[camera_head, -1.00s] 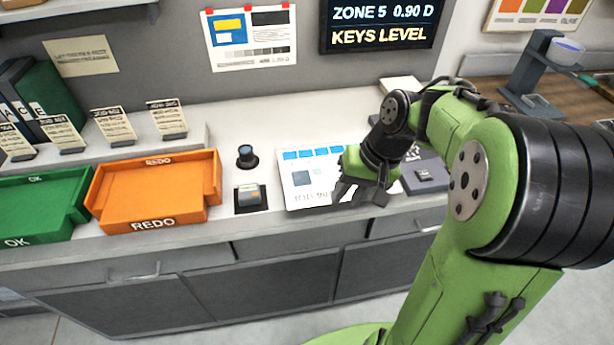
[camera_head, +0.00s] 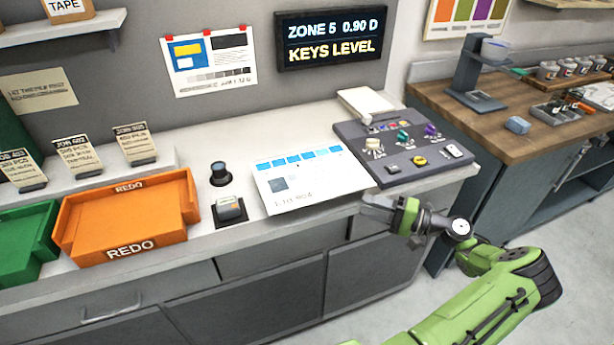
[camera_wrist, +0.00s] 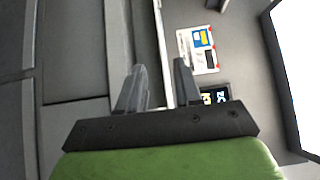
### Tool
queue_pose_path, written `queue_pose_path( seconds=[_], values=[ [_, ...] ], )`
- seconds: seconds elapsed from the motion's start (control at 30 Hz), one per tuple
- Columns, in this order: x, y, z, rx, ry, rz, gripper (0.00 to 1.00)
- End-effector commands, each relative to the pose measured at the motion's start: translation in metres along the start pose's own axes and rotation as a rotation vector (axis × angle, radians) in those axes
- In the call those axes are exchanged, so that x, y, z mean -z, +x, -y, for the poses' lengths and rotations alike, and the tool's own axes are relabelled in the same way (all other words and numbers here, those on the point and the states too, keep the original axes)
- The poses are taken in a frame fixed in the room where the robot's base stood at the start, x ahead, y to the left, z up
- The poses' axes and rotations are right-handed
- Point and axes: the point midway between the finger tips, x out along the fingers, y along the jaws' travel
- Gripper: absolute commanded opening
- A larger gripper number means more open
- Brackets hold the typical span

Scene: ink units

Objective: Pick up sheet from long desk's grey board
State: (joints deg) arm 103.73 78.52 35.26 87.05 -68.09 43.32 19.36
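The sheet (camera_head: 308,178) is white with a row of blue patches along its far edge. It lies flat on the long desk (camera_head: 230,250), left of the control panel. I cannot make out a grey board beneath it. My gripper (camera_head: 366,208) is at the desk's front edge, just in front of the sheet's near right corner and apart from it as far as I can tell. In the wrist view my gripper's two fingers (camera_wrist: 160,82) stand apart with nothing clearly held between them. The sheet cannot be picked out in the wrist view.
The grey control panel (camera_head: 405,150) with coloured knobs is right of the sheet. A dark cylinder (camera_head: 219,174) and a small block-shaped device (camera_head: 230,210) stand left of it. An orange REDO tray (camera_head: 130,215) and a green tray (camera_head: 25,240) are farther left. Clear floor lies in front.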

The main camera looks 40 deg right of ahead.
Motion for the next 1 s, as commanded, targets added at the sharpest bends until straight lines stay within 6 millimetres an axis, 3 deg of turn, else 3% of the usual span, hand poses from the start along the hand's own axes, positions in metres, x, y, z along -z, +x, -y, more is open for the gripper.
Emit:
queue_pose_path(
  seconds=[0.1,0.33,0.5,0.6,0.8,1.0],
  values=[
    [-0.001,0.03,-0.001,-0.002,0.002,0.004,0.34],
    [-0.002,0.061,-0.001,-0.003,0.002,0.003,0.34],
    [-0.006,0.094,0.0,-0.002,0.001,0.005,0.34],
    [-0.006,0.104,0.0,-0.003,0.001,0.002,0.34],
    [-0.005,0.105,0.0,-0.003,0.001,0.0,0.34],
    [-0.005,0.105,0.0,-0.003,0.001,0.0,0.05]
  ],
)
